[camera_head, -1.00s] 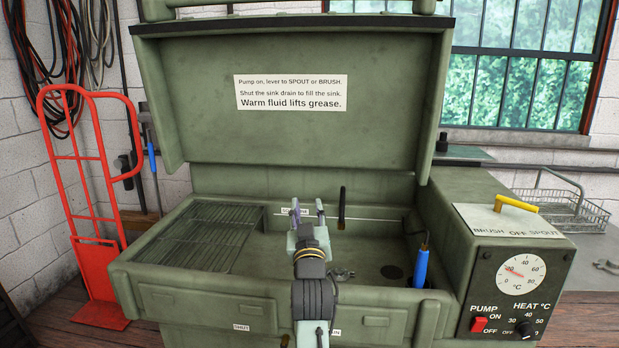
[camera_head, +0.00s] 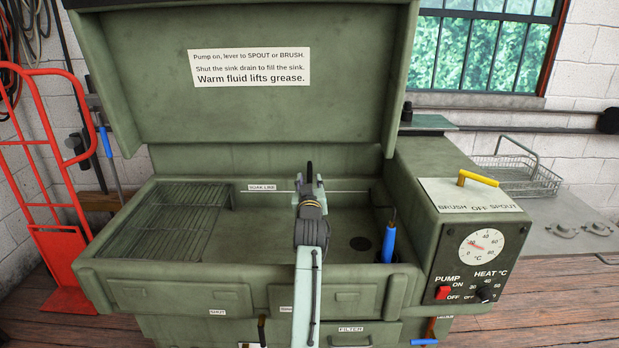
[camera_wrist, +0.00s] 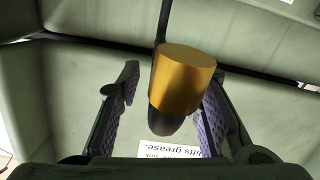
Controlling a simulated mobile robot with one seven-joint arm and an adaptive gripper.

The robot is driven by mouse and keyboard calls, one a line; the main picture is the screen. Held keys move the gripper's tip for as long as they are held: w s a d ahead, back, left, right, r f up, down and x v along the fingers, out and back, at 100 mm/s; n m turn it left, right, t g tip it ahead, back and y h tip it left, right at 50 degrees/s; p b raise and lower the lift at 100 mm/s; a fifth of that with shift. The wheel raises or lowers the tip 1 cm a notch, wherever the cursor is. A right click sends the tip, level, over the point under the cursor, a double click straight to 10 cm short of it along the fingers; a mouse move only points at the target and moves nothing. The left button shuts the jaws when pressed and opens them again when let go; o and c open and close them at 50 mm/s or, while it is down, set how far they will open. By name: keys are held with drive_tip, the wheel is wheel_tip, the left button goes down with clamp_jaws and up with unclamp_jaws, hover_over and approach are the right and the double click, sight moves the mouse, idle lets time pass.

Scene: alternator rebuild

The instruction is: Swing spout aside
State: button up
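The spout (camera_head: 309,168) is a dark upright piece at the back of the green sink (camera_head: 340,262), in line with my gripper (camera_head: 309,188), which partly hides it. In the wrist view a brass-coloured cylinder with a dark rounded end (camera_wrist: 183,78), apparently the spout's tip, stands between my gripper's fingers (camera_wrist: 160,115). The fingers are apart, with purple ridged pads. The cylinder overlaps the right finger in the picture. I cannot tell whether they touch.
A raised lid (camera_head: 250,110) stands behind the sink. A slatted rack (camera_head: 165,220) fills the sink's left side. A blue-handled brush (camera_head: 388,243) stands at the right, near a dark drain (camera_head: 360,243). The control box (camera_head: 470,250) bears a yellow lever (camera_head: 478,178). A red hand truck (camera_head: 50,190) stands left.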

drive_tip(key=shift+w, duration=0.55)
drive_tip(key=shift+c, duration=0.6)
clamp_jaws()
